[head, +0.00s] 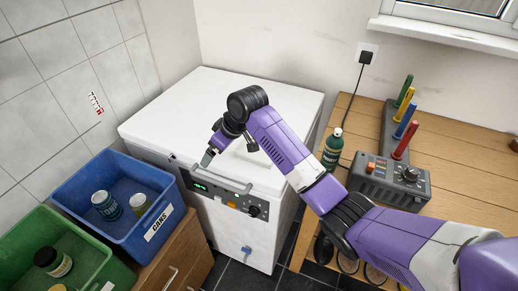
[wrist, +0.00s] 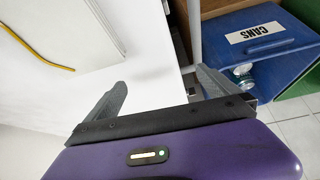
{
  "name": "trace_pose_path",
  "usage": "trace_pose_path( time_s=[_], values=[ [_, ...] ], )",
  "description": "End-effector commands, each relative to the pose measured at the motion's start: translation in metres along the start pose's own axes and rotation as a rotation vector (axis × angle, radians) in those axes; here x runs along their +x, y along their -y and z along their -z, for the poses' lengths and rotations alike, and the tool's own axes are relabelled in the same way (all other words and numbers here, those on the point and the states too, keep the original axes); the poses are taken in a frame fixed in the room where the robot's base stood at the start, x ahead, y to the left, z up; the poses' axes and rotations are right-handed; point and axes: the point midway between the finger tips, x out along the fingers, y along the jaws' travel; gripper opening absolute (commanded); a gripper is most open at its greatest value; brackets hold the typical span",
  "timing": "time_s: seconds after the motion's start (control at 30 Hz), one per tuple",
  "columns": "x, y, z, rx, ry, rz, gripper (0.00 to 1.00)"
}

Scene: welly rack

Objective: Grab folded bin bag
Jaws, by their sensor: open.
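A flat white folded bin bag (wrist: 60,28) with a yellow strip across it lies on the white lid of the chest freezer (wrist: 148,45), at the upper left of the wrist view. In the head view a pale part of it (head: 240,148) shows on the lid, mostly hidden behind my arm. My gripper (head: 208,158) is over the front left part of the lid, near the front handle. In the wrist view my gripper (wrist: 161,80) has its fingers apart with nothing between them. The bag is off to the left of the fingers, apart from them.
A blue bin labelled CANS (head: 109,180) holds cans, left of the freezer. A green bin (head: 50,225) with a jar stands in front. A wooden bench (head: 455,165) at right bears a green bottle (head: 332,150) and a grey device (head: 390,183). The lid's back is clear.

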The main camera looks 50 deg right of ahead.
Motion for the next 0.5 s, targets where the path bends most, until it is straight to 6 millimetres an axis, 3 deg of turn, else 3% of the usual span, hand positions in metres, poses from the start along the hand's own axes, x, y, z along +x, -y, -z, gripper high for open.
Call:
trace_pose_path(
  time_s=[0.03,0.2,0.4,0.5],
  values=[
    [-0.015,-0.019,-0.003,-0.016,0.075,-0.004,1.0],
    [-0.059,-0.06,-0.03,-0.054,0.324,0.012,1.0],
    [-0.099,-0.085,-0.049,-0.061,0.489,0.028,1.0],
    [-0.1,-0.088,-0.055,-0.062,0.515,0.033,1.0]
  ],
)
